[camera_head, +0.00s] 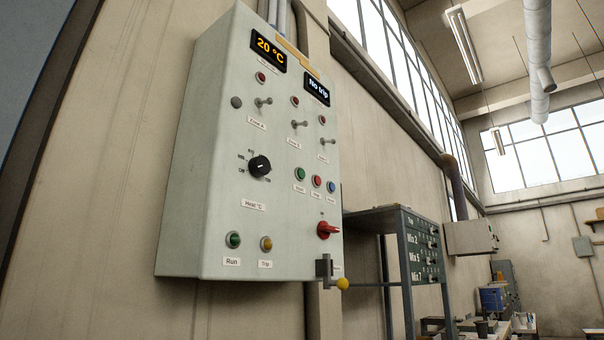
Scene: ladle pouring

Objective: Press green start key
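The green start key (300,174) is a small round button on the front of a pale grey-green control cabinet (200,180) on the wall. It is the left one in a row, beside a red key (316,181) and a blue key (332,187). Small labels sit under them, too small to read surely. A separate green lamp (233,240) sits lower left above a "Run" label. Neither of my grippers is in view.
The cabinet also carries toggle switches, a black dial (260,167), a red rotary switch (328,230) and a yellow lamp (266,244). A lever with a yellow knob (342,284) sticks out at its lower right. A dark rack (420,245) stands behind, right. The space before the cabinet looks clear.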

